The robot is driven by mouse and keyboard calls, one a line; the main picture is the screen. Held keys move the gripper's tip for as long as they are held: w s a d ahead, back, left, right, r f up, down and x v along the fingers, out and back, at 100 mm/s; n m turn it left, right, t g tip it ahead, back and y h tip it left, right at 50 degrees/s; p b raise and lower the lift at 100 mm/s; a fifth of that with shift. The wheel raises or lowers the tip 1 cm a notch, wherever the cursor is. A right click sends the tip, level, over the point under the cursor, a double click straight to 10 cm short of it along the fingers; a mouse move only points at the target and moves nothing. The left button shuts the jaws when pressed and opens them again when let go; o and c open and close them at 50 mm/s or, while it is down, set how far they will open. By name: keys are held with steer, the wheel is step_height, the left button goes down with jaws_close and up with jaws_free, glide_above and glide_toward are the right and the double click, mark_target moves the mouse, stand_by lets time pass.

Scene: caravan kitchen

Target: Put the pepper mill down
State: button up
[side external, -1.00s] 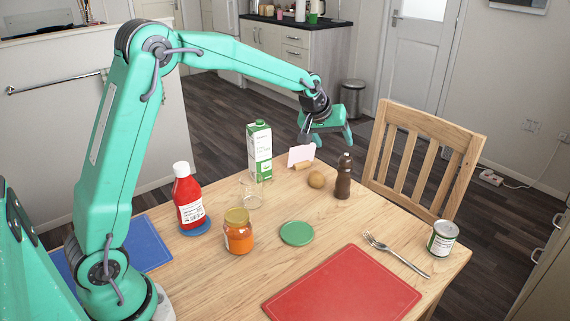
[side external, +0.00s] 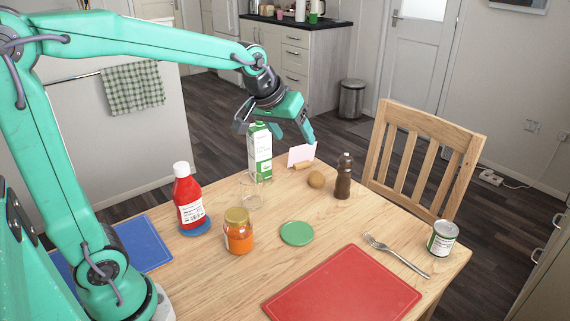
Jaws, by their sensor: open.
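The pepper mill (side external: 343,177) is dark brown and stands upright on the wooden table, near its far right edge. Nothing holds it. My gripper (side external: 275,134) is open and empty, up and to the left of the mill in the picture. Its fingers show around the top of the milk carton, but I cannot tell whether they touch it.
A glass (side external: 250,192), ketchup bottle (side external: 188,200), orange jar (side external: 238,232) and green coaster (side external: 296,233) are nearer. A red board (side external: 342,287), fork (side external: 396,256) and can (side external: 442,238) lie right.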

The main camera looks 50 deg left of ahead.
steer(key=s+d+f+m, duration=0.1)
steer(key=s+f+m, duration=0.1)
steer(key=s, duration=1.8)
steer(key=shift+s+d+f+m, duration=0.15)
steer(key=shift+d+f+m, duration=0.1)
steer(key=shift+m, duration=0.65)
